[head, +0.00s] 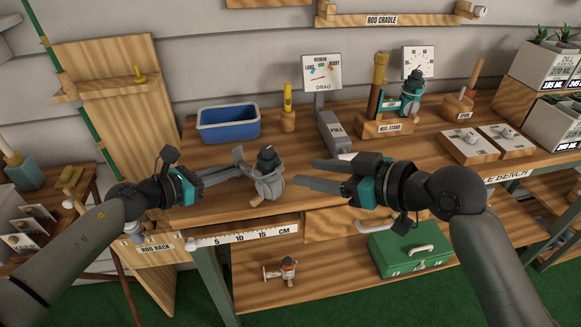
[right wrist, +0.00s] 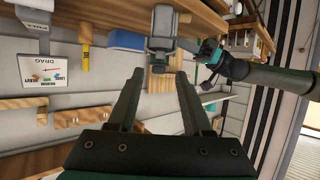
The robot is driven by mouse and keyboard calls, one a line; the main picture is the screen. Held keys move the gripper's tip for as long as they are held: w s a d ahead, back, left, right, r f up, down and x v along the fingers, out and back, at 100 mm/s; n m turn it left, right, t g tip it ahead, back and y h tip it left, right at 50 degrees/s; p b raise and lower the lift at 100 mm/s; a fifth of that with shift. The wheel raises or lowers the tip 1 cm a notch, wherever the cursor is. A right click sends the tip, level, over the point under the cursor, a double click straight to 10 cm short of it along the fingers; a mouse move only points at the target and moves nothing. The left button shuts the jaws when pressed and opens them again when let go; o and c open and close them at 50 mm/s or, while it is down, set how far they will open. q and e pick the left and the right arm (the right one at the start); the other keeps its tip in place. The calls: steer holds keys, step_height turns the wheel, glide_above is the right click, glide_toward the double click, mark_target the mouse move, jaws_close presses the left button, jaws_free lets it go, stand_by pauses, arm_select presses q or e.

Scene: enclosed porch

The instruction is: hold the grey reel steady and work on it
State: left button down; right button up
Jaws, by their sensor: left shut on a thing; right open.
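My left gripper (head: 243,173) reaches in from the left and is shut on the reel. Its exact grip on the foot or body is partly hidden. My right gripper (head: 309,174) is open and empty, its fingers pointing left at the reel, a small gap away. In the right wrist view the reel (right wrist: 160,48) sits beyond and between my open fingertips (right wrist: 159,74), with my left gripper (right wrist: 205,52) beside it.
Below are a green box (head: 410,249) and a small reel (head: 288,267) on the lower shelf.

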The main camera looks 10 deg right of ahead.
mark_target(281, 167)
steer(key=x, duration=0.6)
steer(key=shift+w+a+f, duration=0.15)
steer(key=shift+w+f, duration=0.05)
jaws_close()
stand_by(0.4)
